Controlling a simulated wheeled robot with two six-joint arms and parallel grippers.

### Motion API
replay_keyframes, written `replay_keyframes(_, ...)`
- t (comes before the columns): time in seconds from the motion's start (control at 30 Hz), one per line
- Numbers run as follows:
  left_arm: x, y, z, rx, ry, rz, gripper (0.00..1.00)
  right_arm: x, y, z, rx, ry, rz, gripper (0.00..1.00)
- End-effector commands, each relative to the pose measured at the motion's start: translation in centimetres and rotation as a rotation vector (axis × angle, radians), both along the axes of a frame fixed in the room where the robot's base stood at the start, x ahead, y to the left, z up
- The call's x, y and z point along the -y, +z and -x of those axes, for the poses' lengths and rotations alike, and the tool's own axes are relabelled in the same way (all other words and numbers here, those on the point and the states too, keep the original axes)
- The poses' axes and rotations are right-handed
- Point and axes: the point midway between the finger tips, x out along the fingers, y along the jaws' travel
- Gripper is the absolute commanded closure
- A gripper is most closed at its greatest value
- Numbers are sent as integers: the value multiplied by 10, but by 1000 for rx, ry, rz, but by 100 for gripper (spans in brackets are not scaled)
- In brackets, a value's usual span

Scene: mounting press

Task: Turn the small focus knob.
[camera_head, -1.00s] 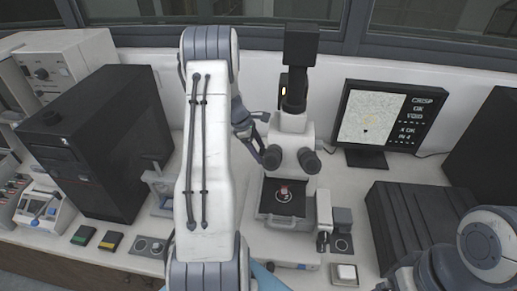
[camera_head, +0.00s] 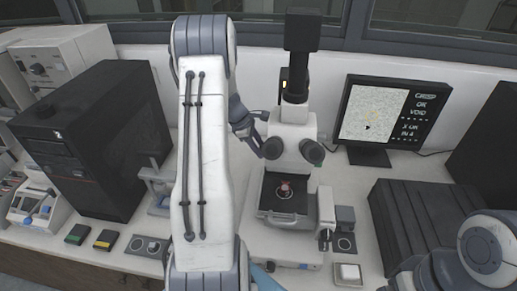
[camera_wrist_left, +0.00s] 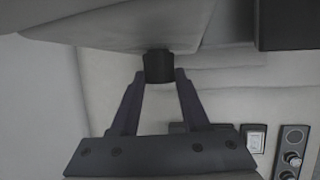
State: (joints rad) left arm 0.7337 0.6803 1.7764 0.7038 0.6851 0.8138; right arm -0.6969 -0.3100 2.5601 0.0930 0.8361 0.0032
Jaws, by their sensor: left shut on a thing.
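The microscope (camera_head: 292,130) stands on the bench in the head view, with two eyepieces and a dark stage (camera_head: 284,194) bearing a small pinkish sample (camera_head: 285,187). My left gripper (camera_head: 259,148) is at the left side of the microscope, partly hidden behind my own arm. In the left wrist view, the small focus knob (camera_wrist_left: 158,66) is a short black cylinder sticking out from the pale microscope body (camera_wrist_left: 120,30). My left gripper (camera_wrist_left: 160,78) is shut on it, with one finger on each side. My right gripper is out of view; only part of my right arm shows at lower right.
A monitor (camera_head: 375,114) with a speckled picture and text stands right of the microscope. A black box (camera_head: 422,232) is at the right, and a dark computer case (camera_head: 90,135) at the left. A control with a dial (camera_head: 344,242) stands right of the microscope base.

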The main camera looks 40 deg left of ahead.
Motion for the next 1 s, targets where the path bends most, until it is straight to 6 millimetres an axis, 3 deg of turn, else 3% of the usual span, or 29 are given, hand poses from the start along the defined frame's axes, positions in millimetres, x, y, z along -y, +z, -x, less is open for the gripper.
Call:
replay_keyframes(0.1,-1,1,0,1,3,-1,100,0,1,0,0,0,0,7)
replay_keyframes(0.13,-1,1,0,1,3,-1,43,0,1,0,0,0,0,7)
replay_keyframes(0.2,-1,1,0,0,2,-1,25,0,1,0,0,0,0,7)
replay_keyframes(0.57,-1,4,1,1,1,-2,25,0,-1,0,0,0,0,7)
replay_keyframes(1.0,-20,72,29,2,2,-5,25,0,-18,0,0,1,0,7)
